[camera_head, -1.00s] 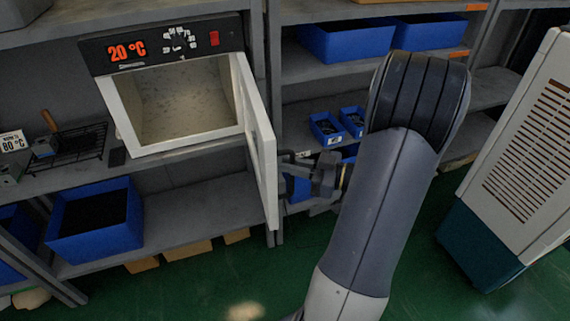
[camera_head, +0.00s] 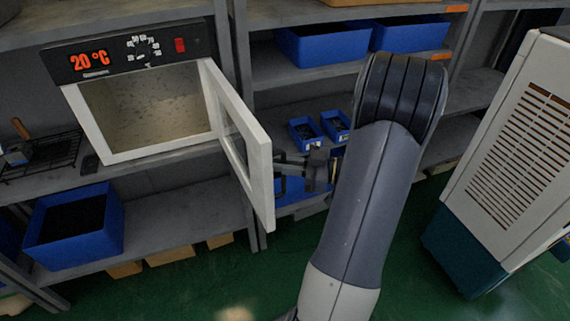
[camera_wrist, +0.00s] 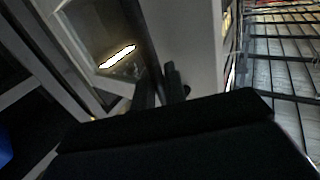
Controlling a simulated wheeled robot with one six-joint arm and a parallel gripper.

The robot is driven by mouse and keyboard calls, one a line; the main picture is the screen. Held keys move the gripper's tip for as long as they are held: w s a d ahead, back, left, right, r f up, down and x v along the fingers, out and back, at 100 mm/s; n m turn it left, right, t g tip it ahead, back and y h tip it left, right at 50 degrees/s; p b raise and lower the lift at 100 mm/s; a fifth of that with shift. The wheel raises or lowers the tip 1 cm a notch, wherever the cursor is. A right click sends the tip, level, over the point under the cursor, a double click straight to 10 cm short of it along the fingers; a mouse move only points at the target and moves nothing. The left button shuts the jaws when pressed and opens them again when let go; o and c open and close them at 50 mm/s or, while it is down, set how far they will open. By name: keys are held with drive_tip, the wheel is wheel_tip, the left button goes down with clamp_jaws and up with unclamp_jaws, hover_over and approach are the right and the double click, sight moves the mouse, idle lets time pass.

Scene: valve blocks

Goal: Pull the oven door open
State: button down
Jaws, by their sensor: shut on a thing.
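The oven (camera_head: 140,95) sits on the left shelf, its dark panel reading 20 °C. Its white-framed glass door (camera_head: 259,165) is hinged at the right side and stands well open, swung outward toward me. The pale oven interior shows and looks empty. My gripper (camera_head: 281,172) is at the outer face of the door, shut on the door handle, which is mostly hidden by the fingers. In the wrist view my gripper's dark fingers (camera_wrist: 160,88) are close together beside the door (camera_wrist: 190,45).
Blue bins stand on the shelves, one (camera_head: 75,228) below the oven and several behind my arm. A wire rack (camera_head: 45,158) lies left of the oven. A white and teal cabinet (camera_head: 510,160) stands at right. Green floor is clear in front.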

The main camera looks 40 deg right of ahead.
drive_tip(key=c, duration=1.6)
unclamp_jaws()
drive_tip(key=shift+w, duration=0.15)
drive_tip(key=shift+o, duration=0.2)
drive_tip(key=b+v, duration=0.2)
drive_tip(key=v, duration=0.8)
drive_tip(key=shift+s+d, duration=0.25)
drive_tip(key=shift+s, duration=0.05)
drive_tip(key=shift+r, duration=0.1)
drive_tip(key=p+x, duration=0.2)
drive_tip(key=x, duration=0.8)
drive_tip(key=shift+w+a, duration=0.15)
drive_tip(key=shift+a, duration=0.05)
drive_tip(key=shift+w+a, duration=0.1)
drive_tip(key=shift+a, duration=0.25)
drive_tip(key=shift+d, duration=0.1)
